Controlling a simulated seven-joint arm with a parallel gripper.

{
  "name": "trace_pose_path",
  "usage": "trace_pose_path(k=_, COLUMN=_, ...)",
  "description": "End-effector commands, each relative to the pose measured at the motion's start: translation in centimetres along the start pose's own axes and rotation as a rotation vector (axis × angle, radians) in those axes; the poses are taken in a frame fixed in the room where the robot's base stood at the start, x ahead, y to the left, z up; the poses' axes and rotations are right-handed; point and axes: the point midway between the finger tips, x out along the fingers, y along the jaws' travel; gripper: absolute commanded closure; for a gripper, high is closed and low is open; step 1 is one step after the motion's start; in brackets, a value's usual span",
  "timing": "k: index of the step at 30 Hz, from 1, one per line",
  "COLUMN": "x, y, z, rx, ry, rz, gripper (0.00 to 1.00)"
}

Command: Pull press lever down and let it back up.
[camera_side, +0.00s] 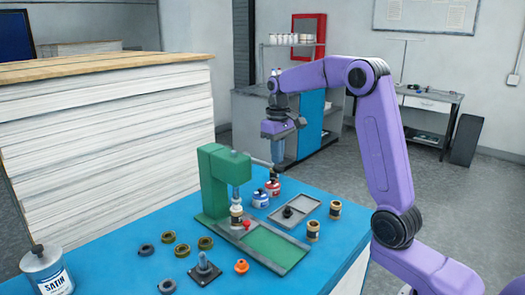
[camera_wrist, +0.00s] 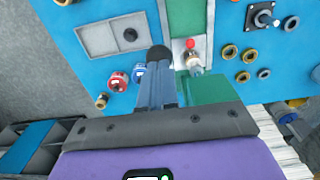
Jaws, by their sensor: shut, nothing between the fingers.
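The green press (camera_side: 213,182) stands on the blue table, and its top shows in the wrist view (camera_wrist: 210,90). Its lever (camera_side: 259,161) is a thin grey bar reaching right from the press head, raised near level. My gripper (camera_side: 277,165) is shut and empty, pointing down at the lever's outer end. I cannot tell whether the fingers touch it. In the wrist view my shut fingers (camera_wrist: 158,54) cover the area left of the press head, and the lever is hidden there. A dark and tan part (camera_side: 237,213) sits under the ram, beside a red button (camera_side: 247,224).
Several rings (camera_side: 168,237) and a knobbed black base (camera_side: 204,268) lie in front. A tall paper stack (camera_side: 105,125) stands behind the press.

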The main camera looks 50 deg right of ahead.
Motion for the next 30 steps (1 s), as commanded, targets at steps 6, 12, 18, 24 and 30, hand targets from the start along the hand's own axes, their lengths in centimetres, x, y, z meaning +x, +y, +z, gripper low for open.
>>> trace_pose_path(k=6, x=-1.4, y=0.0, z=0.0, rx=0.000, ry=0.002, rz=0.001, gripper=1.00)
trace_pose_path(k=12, x=-2.6, y=0.0, z=0.0, rx=0.000, ry=0.002, rz=0.001, gripper=1.00)
trace_pose_path(k=18, x=-3.8, y=0.0, z=0.0, rx=0.000, ry=0.002, rz=0.001, gripper=1.00)
trace_pose_path(k=24, x=-5.0, y=0.0, z=0.0, rx=0.000, ry=0.003, rz=0.001, gripper=1.00)
trace_pose_path(k=30, x=-6.2, y=0.0, z=0.0, rx=0.000, ry=0.002, rz=0.001, gripper=1.00)
